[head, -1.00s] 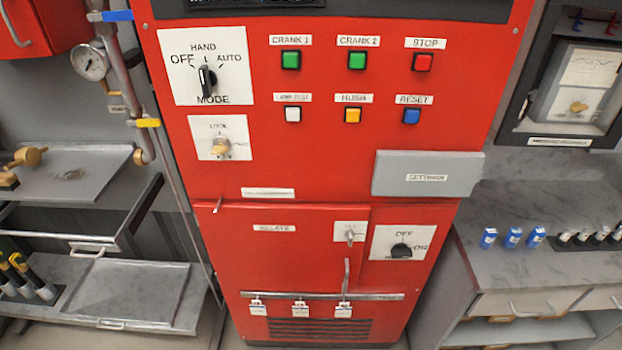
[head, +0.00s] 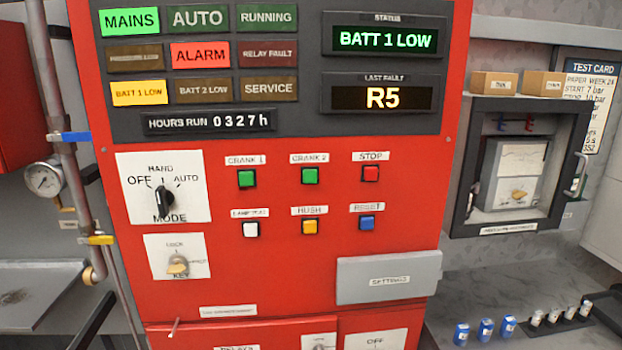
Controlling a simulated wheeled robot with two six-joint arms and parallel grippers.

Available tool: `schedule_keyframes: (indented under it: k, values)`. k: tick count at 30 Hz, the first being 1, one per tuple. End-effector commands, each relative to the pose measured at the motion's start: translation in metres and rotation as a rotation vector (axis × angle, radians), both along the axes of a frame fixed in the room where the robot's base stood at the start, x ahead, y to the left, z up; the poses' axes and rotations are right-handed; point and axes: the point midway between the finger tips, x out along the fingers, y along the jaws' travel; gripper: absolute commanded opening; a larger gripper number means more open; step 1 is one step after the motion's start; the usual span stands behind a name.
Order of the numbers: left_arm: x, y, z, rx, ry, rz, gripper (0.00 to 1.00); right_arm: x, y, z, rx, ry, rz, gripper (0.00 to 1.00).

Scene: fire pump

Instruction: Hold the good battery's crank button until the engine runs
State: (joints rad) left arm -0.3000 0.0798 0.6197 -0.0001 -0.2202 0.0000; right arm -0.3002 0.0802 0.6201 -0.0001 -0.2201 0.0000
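The red control panel (head: 290,260) fills the middle of the head view. The green CRANK 1 button (head: 246,178) and the green CRANK 2 button (head: 309,175) sit side by side, with the red STOP button (head: 370,173) to their right. The status display (head: 386,40) reads BATT 1 LOW. The BATT 1 LOW lamp (head: 139,93) is lit yellow and the BATT 2 LOW lamp (head: 204,89) is dark. The RUNNING lamp (head: 266,18) is dark green. The mode knob (head: 164,201) points up, near HAND. Neither gripper is in view.
The last fault display (head: 382,98) reads R5. The ALARM lamp (head: 200,55) is lit red. A grey SETTINGS cover (head: 389,277) projects at lower right. A pressure gauge (head: 44,180) and pipe stand at left. Blue bottles (head: 486,329) stand on the right counter.

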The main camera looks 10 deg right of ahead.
Motion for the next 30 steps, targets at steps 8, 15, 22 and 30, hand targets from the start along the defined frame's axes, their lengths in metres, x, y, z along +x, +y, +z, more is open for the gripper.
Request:
schedule_keyframes:
  k: [8,15,22,30]
  values:
    - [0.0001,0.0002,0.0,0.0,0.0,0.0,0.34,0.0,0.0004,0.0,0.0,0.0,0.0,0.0]
    - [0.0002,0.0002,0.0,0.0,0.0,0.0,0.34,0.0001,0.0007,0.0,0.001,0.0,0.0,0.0]
    - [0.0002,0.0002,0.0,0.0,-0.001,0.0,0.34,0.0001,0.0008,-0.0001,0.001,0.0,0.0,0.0]
    - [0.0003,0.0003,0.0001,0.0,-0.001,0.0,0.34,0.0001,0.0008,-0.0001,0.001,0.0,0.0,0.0]
